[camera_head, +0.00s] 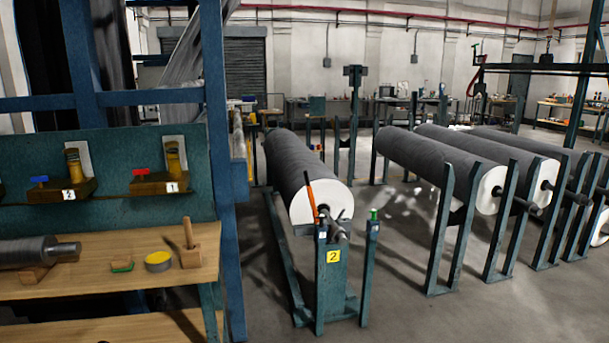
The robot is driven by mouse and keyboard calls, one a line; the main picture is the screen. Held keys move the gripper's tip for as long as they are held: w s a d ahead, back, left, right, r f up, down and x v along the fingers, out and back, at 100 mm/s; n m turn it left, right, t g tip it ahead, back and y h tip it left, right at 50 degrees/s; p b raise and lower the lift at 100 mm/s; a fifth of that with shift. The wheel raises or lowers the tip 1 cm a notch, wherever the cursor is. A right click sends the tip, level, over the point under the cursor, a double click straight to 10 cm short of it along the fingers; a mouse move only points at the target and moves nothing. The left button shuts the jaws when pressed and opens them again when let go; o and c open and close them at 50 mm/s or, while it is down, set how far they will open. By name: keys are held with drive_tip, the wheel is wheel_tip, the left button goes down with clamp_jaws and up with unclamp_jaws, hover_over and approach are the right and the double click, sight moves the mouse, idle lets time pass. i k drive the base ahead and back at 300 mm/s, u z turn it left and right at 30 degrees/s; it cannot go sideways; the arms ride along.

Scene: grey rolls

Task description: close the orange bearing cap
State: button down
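An orange lever-like part (312,200), which looks like the orange bearing cap, stands up at the near end of a large grey roll (300,170). It is long and thin, nearly upright, and leans slightly to the left. Its lower end meets the top of a teal stand (332,285) with a yellow label "2". The roll's shaft end (338,228) rests near the top of this stand, beside the orange part. The exact seat of the shaft is too small to make out. My gripper is not in view.
A short post with a green top (373,240) stands just right of the stand. More grey rolls (420,160) on teal posts fill the right. A wooden workbench (110,275) and blue frame (222,150) stand at left. Open floor (400,315) lies front right.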

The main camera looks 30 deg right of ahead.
sight(312, 202)
drive_tip(key=i, duration=0.95)
drive_tip(key=u, duration=0.05)
